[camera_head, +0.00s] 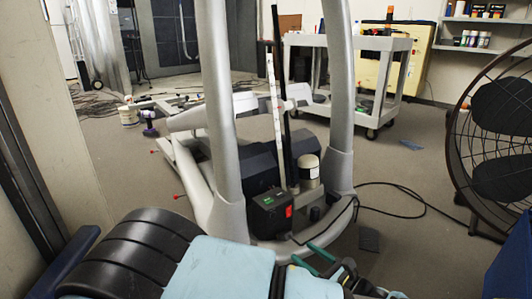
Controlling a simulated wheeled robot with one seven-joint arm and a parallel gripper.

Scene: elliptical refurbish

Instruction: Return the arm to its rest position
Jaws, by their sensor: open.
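My arm shows at the bottom of the head view, with light blue and black links folded low and close to the camera. My gripper (303,252) is at its far end, a small dark part with two teal fingers pointing up and left. The fingers are apart and nothing shows between them. It appears just in front of the base of the grey elliptical frame (217,110); I cannot tell whether it touches it. Much of the arm is cut off by the lower edge.
A black box with a red switch (270,212) sits in the frame's base. A large black wire fan (462,140) stands at right, and a black cable (425,208) runs along the floor. A white cart (392,90) stands behind. A pale wall post (45,100) is close at left.

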